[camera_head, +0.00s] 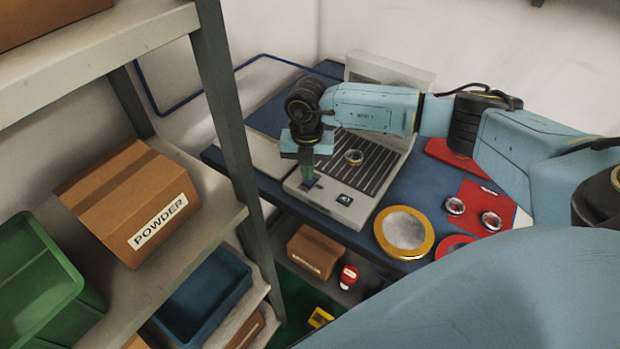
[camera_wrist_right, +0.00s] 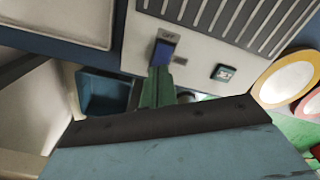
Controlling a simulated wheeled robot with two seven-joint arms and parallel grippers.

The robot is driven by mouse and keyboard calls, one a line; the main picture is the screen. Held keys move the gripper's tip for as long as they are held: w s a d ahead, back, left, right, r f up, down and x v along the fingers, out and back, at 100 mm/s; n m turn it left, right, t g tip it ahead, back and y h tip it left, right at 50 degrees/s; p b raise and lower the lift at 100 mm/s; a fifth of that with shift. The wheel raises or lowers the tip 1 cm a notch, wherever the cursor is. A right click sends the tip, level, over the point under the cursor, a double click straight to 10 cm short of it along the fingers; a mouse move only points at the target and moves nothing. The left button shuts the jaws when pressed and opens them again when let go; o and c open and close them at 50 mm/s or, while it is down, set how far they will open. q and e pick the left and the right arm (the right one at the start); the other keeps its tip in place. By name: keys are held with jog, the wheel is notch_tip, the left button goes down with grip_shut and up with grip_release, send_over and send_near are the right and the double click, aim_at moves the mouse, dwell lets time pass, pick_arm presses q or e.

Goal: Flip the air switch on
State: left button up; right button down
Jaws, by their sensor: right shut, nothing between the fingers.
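The machine (camera_head: 345,190) is a light grey box with a slatted dark top, standing on the blue table. The air switch appears to be the small blue-purple rocker in a grey plate near its front left corner, seen in the right wrist view (camera_wrist_right: 163,52) and small in the head view (camera_head: 315,185). My right gripper (camera_head: 307,180) points down at this corner. Its green fingers (camera_wrist_right: 158,72) are shut and empty, with their tips right by the rocker. I cannot tell whether they touch it. My left gripper is not in view.
A silver ring (camera_head: 354,157) lies on the slats. A green square button (camera_head: 345,199) is right of the switch. A yellow-rimmed round dish (camera_head: 404,232) and a red mat (camera_head: 476,205) with rings lie right. A shelf post (camera_head: 228,110) stands left of the table.

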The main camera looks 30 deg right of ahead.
jog(key=shift+f+b, duration=0.7)
jog(key=shift+f, duration=0.3)
dwell(0.8)
notch_tip(320, 180, up, 7)
jog(key=p, duration=0.6)
dwell(0.6)
